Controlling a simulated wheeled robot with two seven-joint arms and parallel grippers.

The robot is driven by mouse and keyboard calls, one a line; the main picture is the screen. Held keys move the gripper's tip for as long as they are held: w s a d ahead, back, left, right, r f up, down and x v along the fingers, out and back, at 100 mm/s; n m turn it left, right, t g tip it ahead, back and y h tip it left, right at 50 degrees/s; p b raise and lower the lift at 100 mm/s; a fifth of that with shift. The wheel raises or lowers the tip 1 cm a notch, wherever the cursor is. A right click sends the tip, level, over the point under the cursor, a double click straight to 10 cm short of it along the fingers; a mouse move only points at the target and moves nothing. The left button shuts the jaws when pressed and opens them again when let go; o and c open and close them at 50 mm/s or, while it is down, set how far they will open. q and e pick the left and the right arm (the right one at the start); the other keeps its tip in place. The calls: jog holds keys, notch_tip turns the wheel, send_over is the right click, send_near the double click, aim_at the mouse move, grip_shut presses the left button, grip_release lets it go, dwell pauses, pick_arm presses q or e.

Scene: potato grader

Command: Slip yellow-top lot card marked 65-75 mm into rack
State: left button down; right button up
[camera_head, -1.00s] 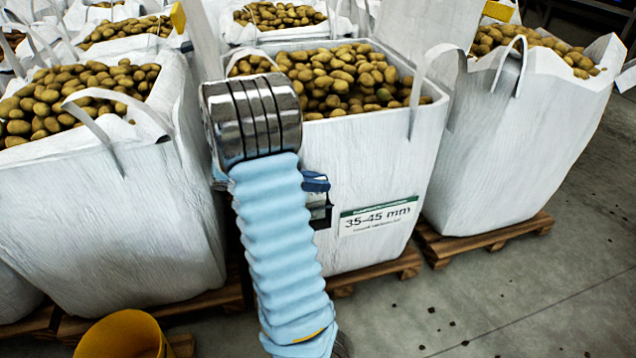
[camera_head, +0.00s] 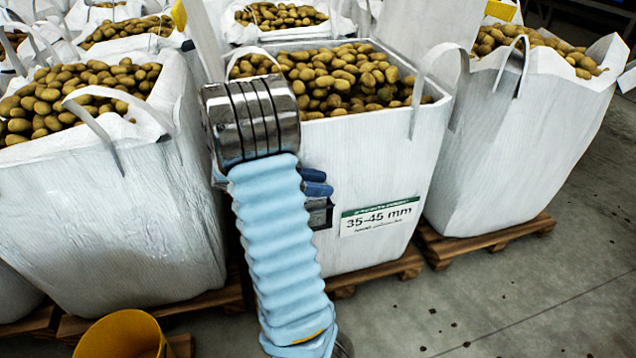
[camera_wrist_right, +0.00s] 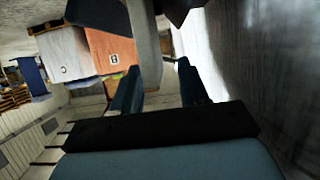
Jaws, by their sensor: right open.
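My right gripper (camera_head: 317,181) is at the front of the middle white potato bag (camera_head: 390,150), left of its card. Only its blue fingers show past my blue-sleeved arm. In the right wrist view my right gripper (camera_wrist_right: 160,82) has its two fingers apart; a pale grey upright piece (camera_wrist_right: 145,45) shows between or beyond them, and I cannot tell which. A green-top card marked 35-45 mm (camera_head: 380,217) is on the bag's front. I see no yellow-top 65-75 mm card and no clear rack. My left gripper is not in view.
Full potato bags stand on pallets at left (camera_head: 110,210) and right (camera_head: 510,140). A yellow bucket (camera_head: 125,335) is at the bottom left. Concrete floor (camera_head: 500,290) is open at the lower right.

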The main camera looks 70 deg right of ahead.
jog(key=v, duration=1.3)
jog(key=shift+w+a, duration=0.3)
jog(key=shift+r, duration=0.15)
